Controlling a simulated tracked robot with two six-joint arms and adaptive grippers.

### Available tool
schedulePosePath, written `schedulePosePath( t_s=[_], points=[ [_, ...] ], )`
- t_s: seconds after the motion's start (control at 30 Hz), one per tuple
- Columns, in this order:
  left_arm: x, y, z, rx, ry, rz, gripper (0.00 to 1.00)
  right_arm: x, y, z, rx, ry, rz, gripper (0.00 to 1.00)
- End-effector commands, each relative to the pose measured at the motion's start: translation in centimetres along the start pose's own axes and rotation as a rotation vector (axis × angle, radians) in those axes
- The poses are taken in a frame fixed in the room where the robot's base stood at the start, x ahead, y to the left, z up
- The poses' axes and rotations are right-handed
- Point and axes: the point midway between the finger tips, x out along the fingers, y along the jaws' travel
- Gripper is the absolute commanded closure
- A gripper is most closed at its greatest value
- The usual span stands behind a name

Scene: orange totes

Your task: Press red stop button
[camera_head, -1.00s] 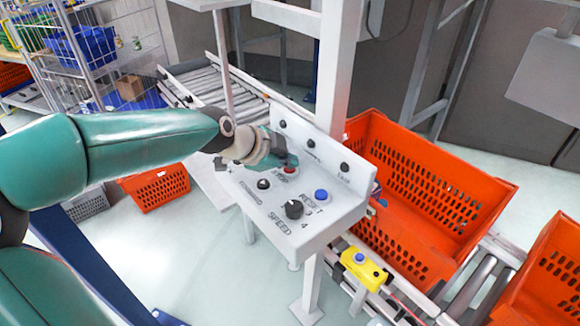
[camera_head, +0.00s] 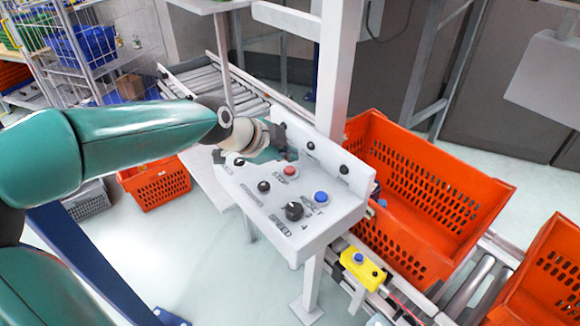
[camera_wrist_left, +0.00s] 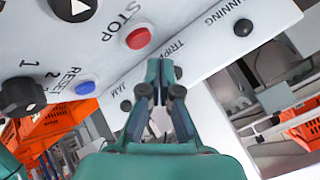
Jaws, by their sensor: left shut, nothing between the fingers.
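The red stop button (camera_head: 290,170) is on the white control panel (camera_head: 262,205), above the printed word STOP. It also shows in the left wrist view (camera_wrist_left: 138,38), uncovered. My left gripper (camera_head: 288,153) is shut and empty, just behind the red button, near the panel's upright back part. In the left wrist view my left gripper's fingertips (camera_wrist_left: 160,68) are to the right of and below the red button, apart from it in the picture. My right gripper does not show.
The panel also carries a blue RESET button (camera_head: 321,196), a black SPEED knob (camera_head: 294,211) and several black buttons. An orange tote (camera_head: 470,180) stands on the conveyor right of the panel. A yellow box (camera_head: 362,268) with buttons is below. A white post (camera_head: 337,70) rises behind.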

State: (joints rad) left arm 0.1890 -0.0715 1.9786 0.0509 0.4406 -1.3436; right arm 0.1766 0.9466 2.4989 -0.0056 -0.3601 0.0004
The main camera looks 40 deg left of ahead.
Motion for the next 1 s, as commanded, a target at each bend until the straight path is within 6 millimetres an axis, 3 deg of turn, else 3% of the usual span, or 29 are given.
schedulePosePath(
  t_s=[0.4,1.0],
  points=[
    [-2.9,-2.1,-2.1,0.001,0.000,0.000,1.00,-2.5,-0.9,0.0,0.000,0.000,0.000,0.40],
    [-2.9,-2.1,-2.1,0.001,0.000,0.000,1.00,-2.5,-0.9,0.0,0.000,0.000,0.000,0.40]
  ],
)
